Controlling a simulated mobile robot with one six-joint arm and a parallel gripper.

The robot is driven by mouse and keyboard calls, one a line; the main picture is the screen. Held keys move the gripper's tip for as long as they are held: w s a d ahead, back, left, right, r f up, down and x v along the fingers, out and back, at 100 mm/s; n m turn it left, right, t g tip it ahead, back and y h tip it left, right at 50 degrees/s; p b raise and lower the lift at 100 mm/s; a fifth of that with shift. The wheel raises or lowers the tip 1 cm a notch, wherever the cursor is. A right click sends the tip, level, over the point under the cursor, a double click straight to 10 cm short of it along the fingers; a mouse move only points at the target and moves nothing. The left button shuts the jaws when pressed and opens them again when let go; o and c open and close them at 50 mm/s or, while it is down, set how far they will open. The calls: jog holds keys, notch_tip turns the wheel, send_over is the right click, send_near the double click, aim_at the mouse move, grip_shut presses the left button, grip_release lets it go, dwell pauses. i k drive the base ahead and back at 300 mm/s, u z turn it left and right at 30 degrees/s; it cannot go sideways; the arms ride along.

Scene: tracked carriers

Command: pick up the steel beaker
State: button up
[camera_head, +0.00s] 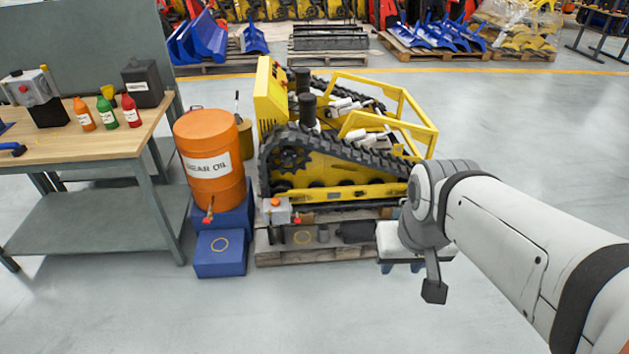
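My gripper (434,290) hangs to the right of the pallet, apart from the cylinder. Only one dark finger-like part shows clearly, and the rest is hidden behind my wrist, so its opening cannot be read. My white arm reaches in from the right edge.
The tracked carrier (340,165) rises behind the cylinder. A dark box (357,231) sits close to its right. A white-topped stool (390,240) is partly behind my wrist. An orange gear oil drum (208,150), blue steps (221,255) and a workbench (95,145) stand left. The front floor is clear.

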aim_at(324, 228)
jog(key=u, duration=0.1)
jog(key=i, duration=1)
jog(key=u, duration=0.35)
jog(key=k, duration=1)
jog(key=z, duration=0.2)
jog(key=i, duration=1)
jog(key=z, duration=0.25)
